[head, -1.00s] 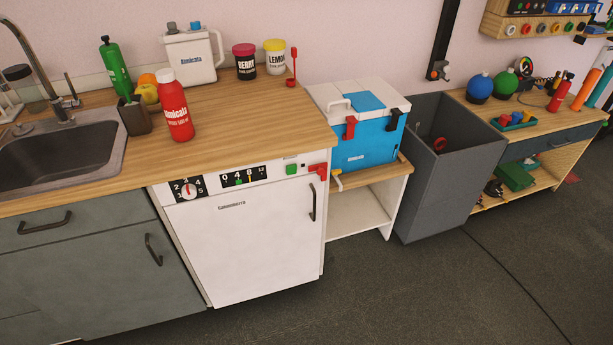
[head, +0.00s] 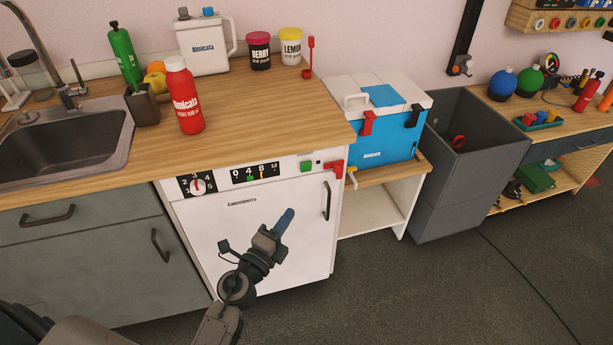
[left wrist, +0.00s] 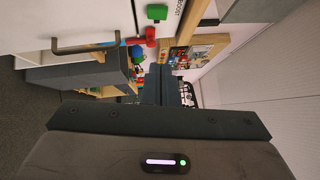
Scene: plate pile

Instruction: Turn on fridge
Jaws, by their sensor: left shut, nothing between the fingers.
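The white fridge (head: 235,235) stands under the wooden counter with its door shut. Its top panel holds a round dial (head: 197,185), a number panel with a slider (head: 255,173), a green button (head: 306,166) and a red lever (head: 332,169). A dark vertical handle (head: 326,201) is on the door's right. My left gripper (head: 287,218) is shut and empty in front of the door, below the panel. The left wrist view shows the green button (left wrist: 157,12), the red lever (left wrist: 149,37) and the handle (left wrist: 85,47) beyond my fingers (left wrist: 160,85). My right gripper is not in view.
A blue and white cooler box (head: 375,135) sits on a low shelf right of the fridge, by a grey bin (head: 465,175). The counter (head: 255,110) holds a red bottle (head: 184,98) and jars. Open floor (head: 400,300) lies in front.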

